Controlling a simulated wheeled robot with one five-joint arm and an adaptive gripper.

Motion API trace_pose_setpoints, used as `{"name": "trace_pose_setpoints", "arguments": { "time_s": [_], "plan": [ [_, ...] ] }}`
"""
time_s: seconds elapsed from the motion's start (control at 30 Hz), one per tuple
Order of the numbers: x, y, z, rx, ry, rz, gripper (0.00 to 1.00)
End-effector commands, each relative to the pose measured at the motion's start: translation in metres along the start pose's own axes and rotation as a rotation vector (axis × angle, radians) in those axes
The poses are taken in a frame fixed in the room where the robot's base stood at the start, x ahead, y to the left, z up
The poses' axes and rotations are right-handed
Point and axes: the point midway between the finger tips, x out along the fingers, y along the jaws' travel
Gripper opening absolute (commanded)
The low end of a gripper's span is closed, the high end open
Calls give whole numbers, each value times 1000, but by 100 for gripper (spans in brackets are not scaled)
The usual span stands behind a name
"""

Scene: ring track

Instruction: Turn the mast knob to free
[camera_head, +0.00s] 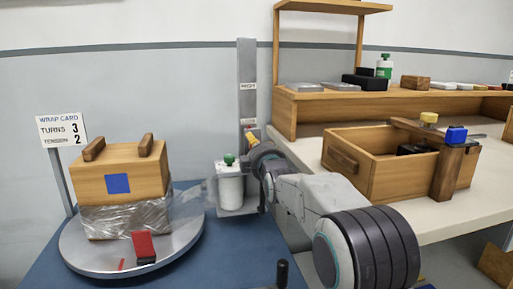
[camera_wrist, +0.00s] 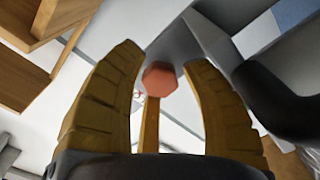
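The grey mast (camera_head: 246,75) stands upright behind the turntable, with a HIGH label near its top and a lower label partly hidden. In the wrist view, the orange-red, hexagonal mast knob (camera_wrist: 159,78) shows between my fingertips, with a narrow yellow strip (camera_wrist: 151,125) below it. My gripper (camera_wrist: 163,62) is open, its two yellow-brown fingers on either side of the knob. A narrow gap shows beside the knob; I cannot tell whether the fingers reach around it. In the head view, my gripper (camera_head: 251,136) is at the mast, hiding the knob's details.
A film roll holder (camera_head: 230,188) with a green top is below my gripper. A wooden box (camera_head: 122,173), partly wrapped in film, sits on the round turntable (camera_head: 185,232) at left. A sign (camera_head: 61,131) reads TURNS 3, TENSION 2. A bench (camera_head: 440,208) with an open wooden crate (camera_head: 345,158) is at right.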

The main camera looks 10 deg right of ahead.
Motion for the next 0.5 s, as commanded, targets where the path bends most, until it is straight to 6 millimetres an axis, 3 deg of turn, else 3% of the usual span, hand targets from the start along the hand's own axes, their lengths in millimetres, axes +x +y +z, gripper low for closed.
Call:
{"name": "trace_pose_setpoints", "arguments": {
  "time_s": [0.27, 0.5],
  "plan": [
    [-9, 1, -1, 0, 2, 1, 43],
    [-40, 1, -1, 0, 1, 1, 43]
  ]
}}
